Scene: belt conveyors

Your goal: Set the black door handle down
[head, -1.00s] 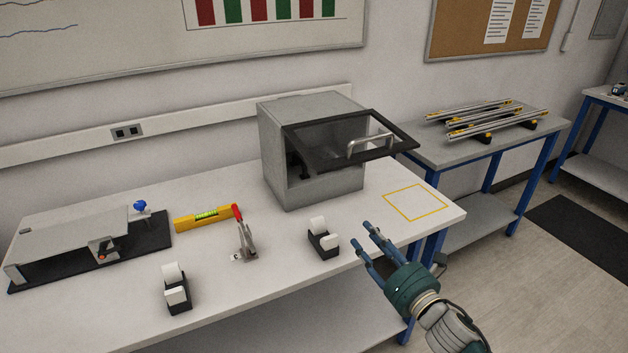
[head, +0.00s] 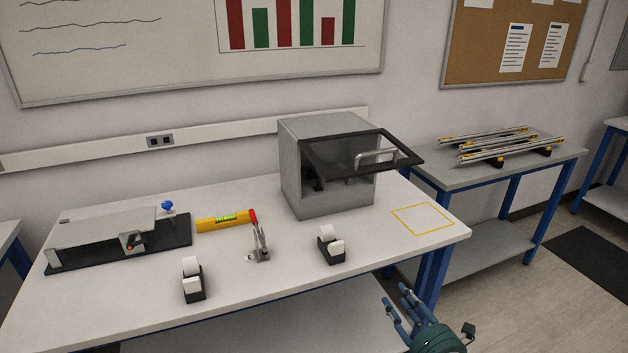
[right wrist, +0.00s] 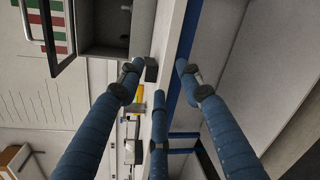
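No black door handle is clearly seen. A small dark part (head: 318,184) shows inside the grey box (head: 337,196) on the bench, but I cannot tell what it is. My right gripper (head: 396,297) is low, in front of the bench's front edge. Its fingers are spread with nothing between them, as the right wrist view (right wrist: 160,76) also shows. A yellow-outlined square (head: 424,218) on the bench's right end is empty. My left gripper is out of view.
The white bench (head: 110,310) holds two tape dispensers (head: 193,281) (head: 331,246), a toggle clamp (head: 260,243), a yellow level (head: 222,220) and a grey fixture (head: 105,240). A second table (head: 440,163) with metal rails stands to the right.

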